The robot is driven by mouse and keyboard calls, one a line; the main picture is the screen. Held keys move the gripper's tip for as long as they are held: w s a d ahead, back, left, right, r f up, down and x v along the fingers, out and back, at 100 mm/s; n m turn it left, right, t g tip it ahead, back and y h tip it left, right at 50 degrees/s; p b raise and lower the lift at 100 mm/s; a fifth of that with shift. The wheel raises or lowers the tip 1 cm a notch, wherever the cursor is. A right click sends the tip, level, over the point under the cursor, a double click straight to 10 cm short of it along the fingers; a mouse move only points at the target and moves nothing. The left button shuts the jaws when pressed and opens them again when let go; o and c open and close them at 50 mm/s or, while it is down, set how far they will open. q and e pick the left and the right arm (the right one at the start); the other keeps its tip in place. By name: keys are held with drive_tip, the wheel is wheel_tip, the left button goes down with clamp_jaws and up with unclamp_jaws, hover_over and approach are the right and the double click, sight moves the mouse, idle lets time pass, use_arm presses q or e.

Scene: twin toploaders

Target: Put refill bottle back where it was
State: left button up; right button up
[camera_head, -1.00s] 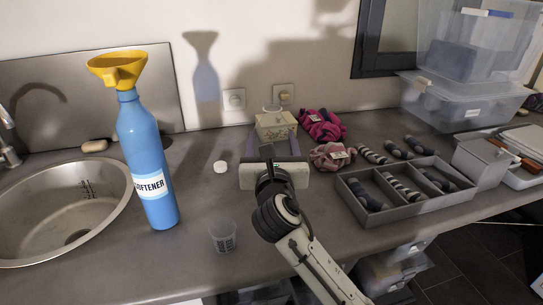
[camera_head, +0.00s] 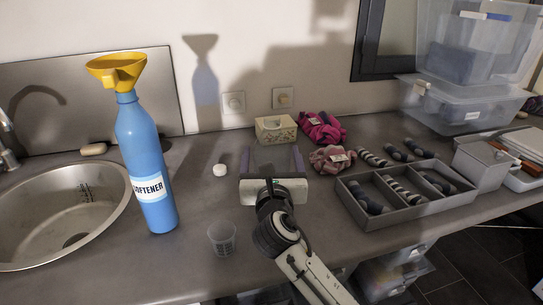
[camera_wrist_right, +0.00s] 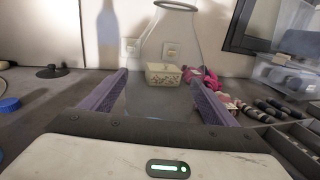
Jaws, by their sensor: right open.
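A clear, see-through bottle shape with a dark ring at its top (camera_wrist_right: 175,6) stands upright in front of my right gripper in the right wrist view. Its lower body shows between the fingers; it is barely visible in the head view. My right gripper (camera_head: 271,160) is open, its two purple-grey fingers spread and pointing at the back wall; the fingers also show in the wrist view (camera_wrist_right: 155,95). I cannot tell whether they touch the clear shape. A tall blue softener bottle (camera_head: 145,150) stands upright by the sink, with a yellow funnel (camera_head: 117,70) in its mouth. My left gripper is not in view.
A steel sink (camera_head: 60,215) is at left. A clear measuring cup (camera_head: 222,238) and a white cap (camera_head: 220,170) stand near the right arm. A patterned box (camera_head: 275,130), scrunchies (camera_head: 330,157) and a grey divided tray (camera_head: 405,210) with socks lie beyond and right.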

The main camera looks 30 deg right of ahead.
drive_tip(key=v, duration=1.2)
drive_tip(key=shift+b, duration=0.3)
